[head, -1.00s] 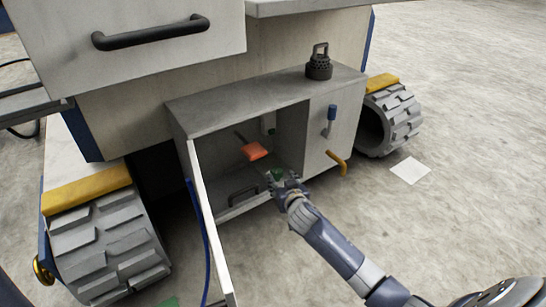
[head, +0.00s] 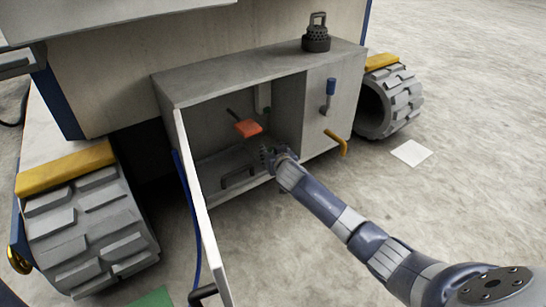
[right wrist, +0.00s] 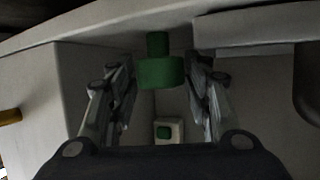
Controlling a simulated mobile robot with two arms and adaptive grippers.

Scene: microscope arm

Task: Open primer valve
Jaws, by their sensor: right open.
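No label marks the primer valve. A green knob (right wrist: 160,72) on a narrower green stem shows in the right wrist view, between the two fingers and apart from both. My right gripper (head: 267,157) is open at the cabinet's front opening. In the head view it hides the green knob. An orange-red paddle (head: 248,128) on a dark rod is inside the cabinet (head: 215,88), above and left of the gripper. My left gripper is not in view.
The open white door (head: 205,215) stands left of the opening. A blue-topped lever (head: 330,90) and a yellow handle (head: 336,140) are on the right panel. A black bar handle (head: 238,177) is low inside. Open floor lies to the right.

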